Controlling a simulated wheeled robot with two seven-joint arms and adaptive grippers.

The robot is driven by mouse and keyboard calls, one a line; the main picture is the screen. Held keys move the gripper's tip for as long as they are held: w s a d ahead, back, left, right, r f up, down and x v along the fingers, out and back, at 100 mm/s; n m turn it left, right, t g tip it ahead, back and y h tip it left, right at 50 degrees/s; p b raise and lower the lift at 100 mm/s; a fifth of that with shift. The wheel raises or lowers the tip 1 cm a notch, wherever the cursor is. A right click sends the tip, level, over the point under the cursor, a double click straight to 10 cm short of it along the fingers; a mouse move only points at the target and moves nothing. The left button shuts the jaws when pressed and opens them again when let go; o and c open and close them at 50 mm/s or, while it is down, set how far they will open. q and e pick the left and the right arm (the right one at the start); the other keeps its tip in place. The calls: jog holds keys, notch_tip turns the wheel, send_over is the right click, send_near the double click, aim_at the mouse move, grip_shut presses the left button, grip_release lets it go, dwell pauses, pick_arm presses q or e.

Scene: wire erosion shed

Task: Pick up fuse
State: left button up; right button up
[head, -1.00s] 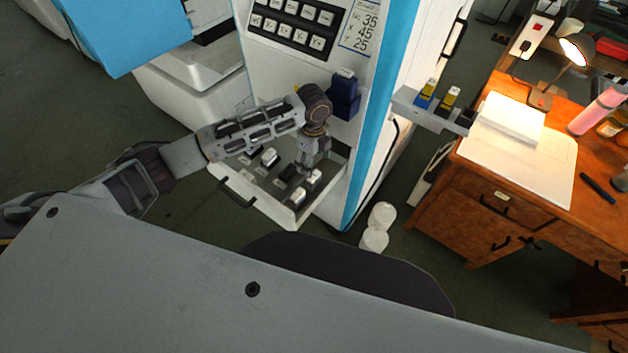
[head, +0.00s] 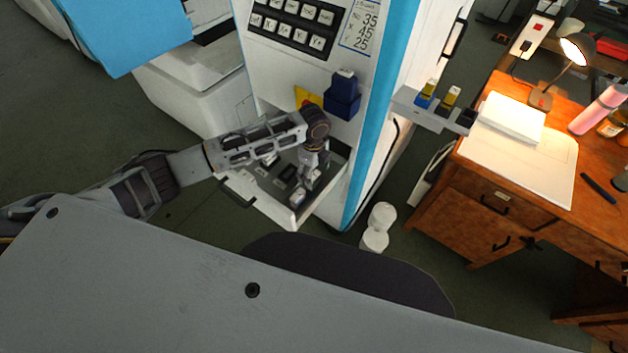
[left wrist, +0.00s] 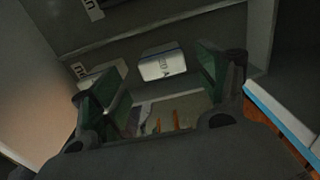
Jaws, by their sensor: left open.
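An open drawer (head: 268,207) at the front of the white machine holds several small blocks, some dark and some pale, which look like fuses. My left gripper (head: 309,183) is open and reaches down into the right part of the drawer. In the left wrist view, a white-labelled fuse (left wrist: 161,66) lies beyond the open fingers of the left gripper (left wrist: 158,80), roughly centred between them. Another pale-labelled fuse (left wrist: 100,72) is partly hidden behind the left finger. I cannot tell which fuse is the task's one. My right gripper is not in view.
The machine (head: 362,150) stands behind the drawer, with a dark blue block (head: 342,98) on its front. A grey bracket (head: 425,110) juts out at its right. A wooden desk (head: 480,203) with a lit lamp stands at the right. White rolls (head: 376,238) lie on the floor.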

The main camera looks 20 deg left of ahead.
aim_at(314, 176)
pick_arm(q)
jog(key=shift+w+f, duration=0.15)
jog(key=shift+f, duration=2.3)
jog(key=c, duration=1.1)
